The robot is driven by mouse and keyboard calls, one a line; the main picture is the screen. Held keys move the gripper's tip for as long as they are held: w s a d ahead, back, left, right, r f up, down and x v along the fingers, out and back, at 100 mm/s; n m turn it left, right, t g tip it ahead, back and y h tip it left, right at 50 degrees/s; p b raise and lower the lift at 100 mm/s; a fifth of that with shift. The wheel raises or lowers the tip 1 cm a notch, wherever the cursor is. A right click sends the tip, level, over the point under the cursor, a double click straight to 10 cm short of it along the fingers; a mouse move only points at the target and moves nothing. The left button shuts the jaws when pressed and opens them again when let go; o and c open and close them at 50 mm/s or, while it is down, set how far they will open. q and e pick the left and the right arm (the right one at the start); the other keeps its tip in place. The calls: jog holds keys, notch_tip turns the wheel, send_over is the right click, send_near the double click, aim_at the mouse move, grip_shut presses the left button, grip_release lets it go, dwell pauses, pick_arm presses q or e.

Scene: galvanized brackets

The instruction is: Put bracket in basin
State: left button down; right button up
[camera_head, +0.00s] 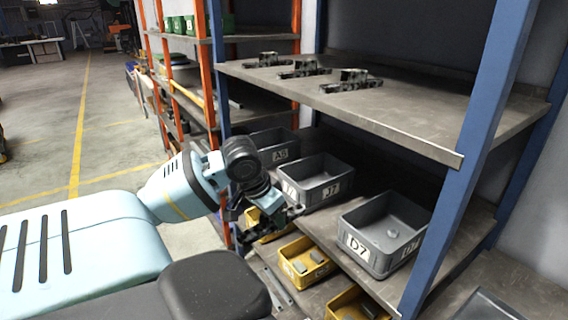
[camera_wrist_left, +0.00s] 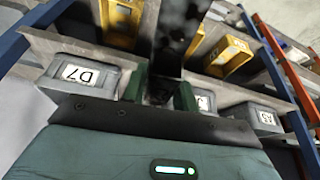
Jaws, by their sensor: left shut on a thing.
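My left gripper (camera_head: 288,213) is beside the front of the middle shelf, near the grey basin labelled J7 (camera_head: 322,192). In the left wrist view its two greenish fingers (camera_wrist_left: 160,95) are shut on a dark bracket (camera_wrist_left: 180,32), which extends up the picture. The held bracket is hard to make out in the head view. The grey basin D7 (camera_head: 357,252) stands to the right with a small grey piece inside; it also shows in the left wrist view (camera_wrist_left: 80,76). The grey basin A5 (camera_head: 280,155) is at the left. My right gripper is out of view.
Several dark brackets (camera_head: 350,80) lie on the upper shelf (camera_head: 420,118). Yellow bins (camera_head: 290,266) with small pieces stand on the lower level. A blue post (camera_head: 470,150) rises at the right, and orange posts (camera_head: 206,70) at the left. Open floor lies left.

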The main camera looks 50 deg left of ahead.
pick_arm(q)
jog(key=s+d+f, duration=0.1)
jog(key=d+f, duration=0.5)
jog(key=f, duration=0.4)
jog(key=s+d+f, duration=0.1)
jog(key=d+f, duration=0.2)
jog(key=d, duration=0.7)
jog(key=s+d+f, duration=0.2)
jog(key=d+f, duration=0.2)
jog(key=d, duration=0.6)
jog(key=shift+s, duration=0.2)
jog(key=shift+d+f, duration=0.1)
